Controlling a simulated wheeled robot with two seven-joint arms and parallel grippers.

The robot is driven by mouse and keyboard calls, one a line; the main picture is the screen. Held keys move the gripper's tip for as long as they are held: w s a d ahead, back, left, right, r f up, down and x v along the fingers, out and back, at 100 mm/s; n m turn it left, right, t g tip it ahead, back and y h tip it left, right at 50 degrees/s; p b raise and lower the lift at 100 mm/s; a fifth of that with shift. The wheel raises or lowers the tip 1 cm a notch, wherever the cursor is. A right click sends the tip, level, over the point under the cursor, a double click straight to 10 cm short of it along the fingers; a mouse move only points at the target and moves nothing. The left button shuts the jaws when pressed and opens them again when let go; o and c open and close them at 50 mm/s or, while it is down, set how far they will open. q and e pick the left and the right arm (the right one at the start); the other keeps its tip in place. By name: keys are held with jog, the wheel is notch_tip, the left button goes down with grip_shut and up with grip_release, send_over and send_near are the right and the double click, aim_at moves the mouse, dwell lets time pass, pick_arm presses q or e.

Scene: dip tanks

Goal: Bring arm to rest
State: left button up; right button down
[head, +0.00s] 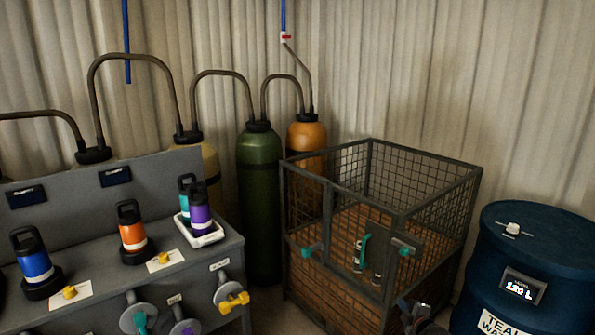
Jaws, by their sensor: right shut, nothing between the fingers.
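My right gripper (416,309) shows only in part at the bottom edge of the head view, right of centre. It is dark, shut and empty. It is low in front of the wire mesh cage (458,204) and to the left of the blue drum (536,241). I cannot tell how far it is from either. Most of my right arm is below the picture. My left gripper is not in view.
A grey bench (228,244) at left bears blue (36,262), orange (132,234) and purple (200,215) bottles. Knobs and a yellow handle (233,302) stick out from its front. Gas cylinders (260,200) stand behind. Bare floor shows between bench and cage.

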jog(key=s+a+r+m+g+h, duration=0.2)
jog(key=s+a+r+m+g, duration=0.15)
jog(key=s+a+m, duration=0.45)
jog(key=s+a+r+m+g+h, duration=0.25)
jog(key=s+a+g, duration=0.2)
jog(key=s, duration=0.75)
jog(key=s+a+m+g+y+p, duration=0.1)
jog(key=s+a, duration=0.3)
jog(key=s, duration=0.6)
jog(key=s+a+m+g+y, duration=0.15)
jog(key=s+a, duration=0.25)
jog(key=s, duration=0.7)
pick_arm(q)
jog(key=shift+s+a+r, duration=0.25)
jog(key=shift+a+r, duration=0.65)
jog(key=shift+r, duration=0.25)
pick_arm(e)
jog(key=s+a+f+g, duration=0.1)
jog(key=s+f, duration=0.2)
jog(key=s, duration=0.4)
jog(key=s+a+f+m+g+y, duration=0.1)
jog(key=s+a+f, duration=0.1)
jog(key=s, duration=0.6)
jog(key=shift+x, duration=0.85)
pick_arm(q)
jog(key=shift+p, duration=0.3)
pick_arm(e)
jog(key=shift+s+g, duration=0.25)
jog(key=shift+s, duration=0.05)
